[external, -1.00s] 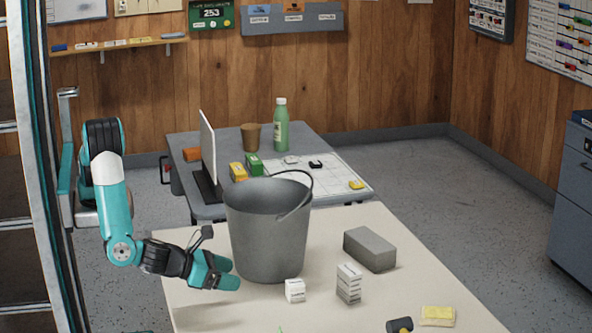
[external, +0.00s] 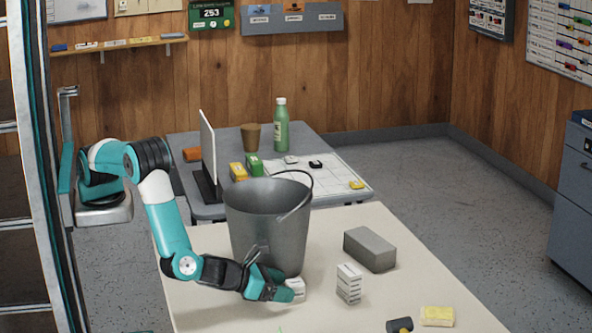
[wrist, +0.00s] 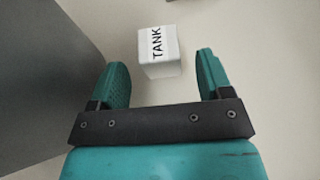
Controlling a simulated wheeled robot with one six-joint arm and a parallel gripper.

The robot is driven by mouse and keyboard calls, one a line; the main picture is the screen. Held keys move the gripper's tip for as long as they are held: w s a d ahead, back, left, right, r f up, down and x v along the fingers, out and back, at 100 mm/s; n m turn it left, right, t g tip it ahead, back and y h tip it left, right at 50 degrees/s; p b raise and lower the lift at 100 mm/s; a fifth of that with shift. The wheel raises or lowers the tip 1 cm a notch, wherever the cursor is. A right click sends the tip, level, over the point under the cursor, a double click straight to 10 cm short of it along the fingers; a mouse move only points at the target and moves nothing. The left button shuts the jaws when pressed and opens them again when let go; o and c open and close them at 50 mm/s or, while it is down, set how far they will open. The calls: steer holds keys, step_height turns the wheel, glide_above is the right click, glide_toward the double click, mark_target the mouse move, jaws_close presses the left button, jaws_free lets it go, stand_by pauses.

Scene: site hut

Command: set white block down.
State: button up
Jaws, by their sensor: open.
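A small white block (external: 298,286) stands on the cream table in front of the grey bucket, partly hidden by my gripper (external: 284,284) in the external view. In the wrist view the white block (wrist: 160,52) shows the label "TANK". It lies between and slightly beyond the teal fingertips of my gripper (wrist: 162,68), with a gap on each side. The fingers are apart and hold nothing. A stack of white labelled blocks (external: 349,285) stands upright to the right of the single block.
The bucket (external: 266,228) is close beside my gripper; its grey wall (wrist: 40,80) fills the left of the wrist view. A grey brick (external: 370,249), a yellow sponge (external: 437,316) and a dark cylinder (external: 399,325) lie on the table (external: 220,317).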

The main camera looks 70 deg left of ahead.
steer(key=shift+x, duration=1.45)
steer(key=shift+s, duration=0.1)
steer(key=c, duration=1.1)
